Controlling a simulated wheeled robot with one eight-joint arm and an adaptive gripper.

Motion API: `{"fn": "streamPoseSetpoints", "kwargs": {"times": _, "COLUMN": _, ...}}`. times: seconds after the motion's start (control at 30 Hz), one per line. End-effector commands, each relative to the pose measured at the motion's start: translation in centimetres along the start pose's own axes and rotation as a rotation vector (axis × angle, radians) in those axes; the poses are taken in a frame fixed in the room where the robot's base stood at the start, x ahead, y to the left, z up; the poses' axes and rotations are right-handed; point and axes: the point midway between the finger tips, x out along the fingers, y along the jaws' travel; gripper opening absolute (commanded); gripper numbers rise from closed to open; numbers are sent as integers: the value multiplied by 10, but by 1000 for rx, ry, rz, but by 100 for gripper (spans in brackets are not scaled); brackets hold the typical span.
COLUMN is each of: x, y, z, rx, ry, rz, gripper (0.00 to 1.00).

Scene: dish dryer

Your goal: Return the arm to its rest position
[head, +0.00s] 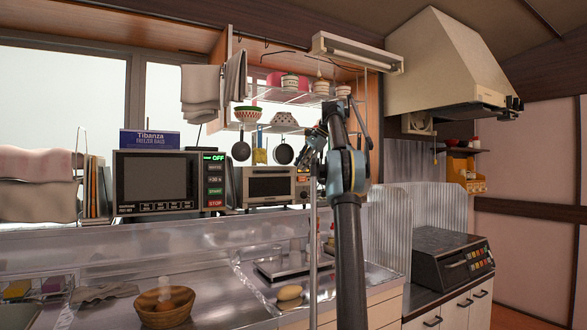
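My arm (348,225) rises from the bottom of the head view, right of the middle, and stands in front of the kitchen counter. It is folded at a blue and grey joint near the hanging shelf. My gripper (313,140) seems to be the small dark part at the left of the upper arm, in front of the shelf and above the toaster oven. It is small and partly merged with the arm, so its fingers cannot be made out. I see nothing hanging from it.
A wire shelf (285,96) with bowls hangs behind my arm. A microwave (155,182) and a toaster oven (270,185) stand at the back. The steel counter (225,240) holds a wooden bowl (163,308). A range hood (450,60) juts out at upper right above a black stove (452,262).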

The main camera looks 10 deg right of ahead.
Motion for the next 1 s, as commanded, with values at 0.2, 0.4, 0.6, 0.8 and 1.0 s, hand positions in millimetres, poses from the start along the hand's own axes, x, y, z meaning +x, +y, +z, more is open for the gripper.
{"fn": "streamPoseSetpoints", "kwargs": {"times": 0.2, "x": -5, "y": 6, "z": -4, "rx": -1, "ry": -1, "rz": 0, "gripper": 21}}
{"fn": "streamPoseSetpoints", "kwargs": {"times": 0.4, "x": -5, "y": 6, "z": -5, "rx": -1, "ry": 0, "rz": 0, "gripper": 21}}
{"fn": "streamPoseSetpoints", "kwargs": {"times": 0.6, "x": -5, "y": 6, "z": -5, "rx": -1, "ry": 0, "rz": 0, "gripper": 21}}
{"fn": "streamPoseSetpoints", "kwargs": {"times": 0.8, "x": -5, "y": 15, "z": 4, "rx": -28, "ry": 10, "rz": 11, "gripper": 21}}
{"fn": "streamPoseSetpoints", "kwargs": {"times": 1.0, "x": -1, "y": 47, "z": 28, "rx": -118, "ry": 41, "rz": 42, "gripper": 21}}
